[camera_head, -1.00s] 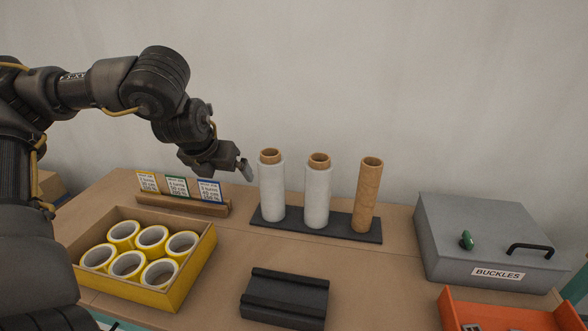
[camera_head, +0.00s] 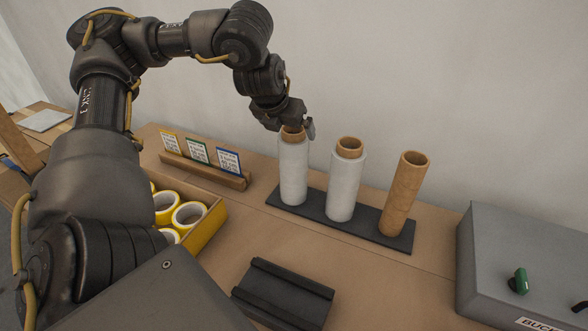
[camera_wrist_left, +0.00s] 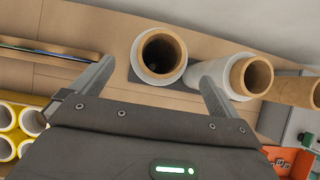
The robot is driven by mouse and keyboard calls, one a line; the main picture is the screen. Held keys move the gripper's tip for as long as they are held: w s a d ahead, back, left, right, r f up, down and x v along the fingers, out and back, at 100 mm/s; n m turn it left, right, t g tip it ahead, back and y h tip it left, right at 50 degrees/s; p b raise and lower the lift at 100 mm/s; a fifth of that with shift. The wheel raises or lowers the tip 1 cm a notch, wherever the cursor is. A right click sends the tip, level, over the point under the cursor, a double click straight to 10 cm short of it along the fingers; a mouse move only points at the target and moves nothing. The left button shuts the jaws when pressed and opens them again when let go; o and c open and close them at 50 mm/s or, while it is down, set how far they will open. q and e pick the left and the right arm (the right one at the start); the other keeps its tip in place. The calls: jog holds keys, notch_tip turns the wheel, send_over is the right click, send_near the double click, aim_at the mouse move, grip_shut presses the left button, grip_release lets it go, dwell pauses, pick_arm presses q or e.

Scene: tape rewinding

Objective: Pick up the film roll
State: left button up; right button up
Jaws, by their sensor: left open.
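Two white film rolls with brown cores stand upright on a dark base plate (camera_head: 363,227): a left film roll (camera_head: 293,172) and a middle film roll (camera_head: 346,185). A bare brown tube (camera_head: 404,193) stands at the plate's right end. My left gripper (camera_head: 308,128) is at the top of the left film roll and partly hides its core. In the left wrist view, the open fingers (camera_wrist_left: 156,84) point toward the left film roll (camera_wrist_left: 179,70), with its hollow end between and just beyond the tips. The middle film roll (camera_wrist_left: 214,68) shows close to the right finger.
A yellow-sided box with yellow tape rolls (camera_head: 188,213) is partly behind my left arm. A card holder (camera_head: 206,172) with three cards stands behind it. A black cradle (camera_head: 283,294) lies in front. A grey buckles box (camera_head: 525,255) is at the right.

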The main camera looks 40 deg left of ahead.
aim_at(294, 139)
pick_arm(q)
jog(key=shift+w+a+f, duration=0.1)
jog(key=shift+w+f, duration=0.2)
jog(key=shift+f, duration=0.3)
jog(key=shift+a+f, duration=0.15)
jog(key=shift+a, duration=0.05)
jog(key=shift+w+f, duration=0.1)
jog(key=shift+f, duration=0.15)
jog(key=b+x, duration=0.2)
jog(key=x, duration=0.2)
jog(key=shift+w+d+f, duration=0.1)
jog(key=shift+w+f, duration=0.05)
jog(key=shift+w, duration=0.2)
jog(key=c, duration=1.7)
jog(key=shift+c, duration=1.3)
pick_arm(e)
jog(key=shift+w+d+f, duration=0.25)
jog(key=shift+d+f, duration=0.8)
jog(key=shift+d, duration=0.2)
